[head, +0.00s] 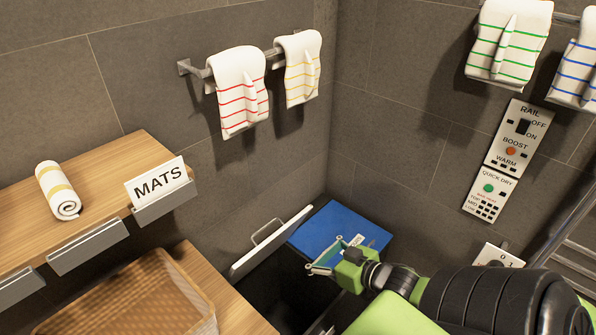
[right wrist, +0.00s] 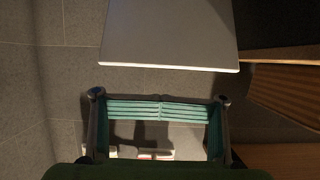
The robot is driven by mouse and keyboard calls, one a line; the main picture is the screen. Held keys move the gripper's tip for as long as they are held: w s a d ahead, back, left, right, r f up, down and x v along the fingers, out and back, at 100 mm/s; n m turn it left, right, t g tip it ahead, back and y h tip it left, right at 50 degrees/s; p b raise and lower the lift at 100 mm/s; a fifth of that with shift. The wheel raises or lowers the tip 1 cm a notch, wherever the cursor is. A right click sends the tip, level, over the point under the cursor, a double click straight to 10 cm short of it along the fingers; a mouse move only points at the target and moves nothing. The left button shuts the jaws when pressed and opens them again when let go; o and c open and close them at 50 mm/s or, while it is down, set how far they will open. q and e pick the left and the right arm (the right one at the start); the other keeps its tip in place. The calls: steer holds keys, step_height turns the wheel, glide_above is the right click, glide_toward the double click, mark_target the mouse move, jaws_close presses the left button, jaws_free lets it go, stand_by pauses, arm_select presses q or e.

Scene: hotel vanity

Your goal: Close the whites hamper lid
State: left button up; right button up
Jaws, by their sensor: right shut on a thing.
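A pale hamper lid (head: 262,247) with a bar handle stands raised and tilted above a dark opening in the head view. Its plain panel also shows at the top of the right wrist view (right wrist: 170,35). A blue panel (head: 328,232) with a small white label lies just right of it. My right gripper (head: 322,266) is at the near edge of the blue panel, to the right of the pale lid and apart from its handle. My left gripper is not in view.
A wooden shelf (head: 105,172) with a MATS card (head: 158,182) and a rolled towel (head: 58,190) is at left. A woven basket (head: 150,296) sits below it. Striped towels (head: 240,90) hang on the wall. Control panels (head: 517,135) are at right.

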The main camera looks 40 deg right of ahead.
step_height(320, 180, up, 4)
steer(key=g, duration=0.1)
glide_above(286, 227)
steer(key=s+a, duration=0.3)
steer(key=shift+g, duration=0.9)
steer(key=w+a+r, duration=0.2)
steer(key=w+r, duration=0.1)
steer(key=shift+r, duration=0.25)
steer(key=w+f+p, duration=0.1)
steer(key=w+f, duration=0.1)
steer(key=w+f+p, duration=0.1)
steer(key=f, duration=0.2)
steer(key=w+f, duration=0.2)
steer(key=shift+w+a+f+p, duration=0.15)
steer(key=shift+w+a+p, duration=0.1)
steer(key=shift+w+p, duration=0.15)
steer(key=shift+s+f, duration=0.35)
steer(key=shift+s, duration=0.2)
steer(key=shift+f, duration=0.1)
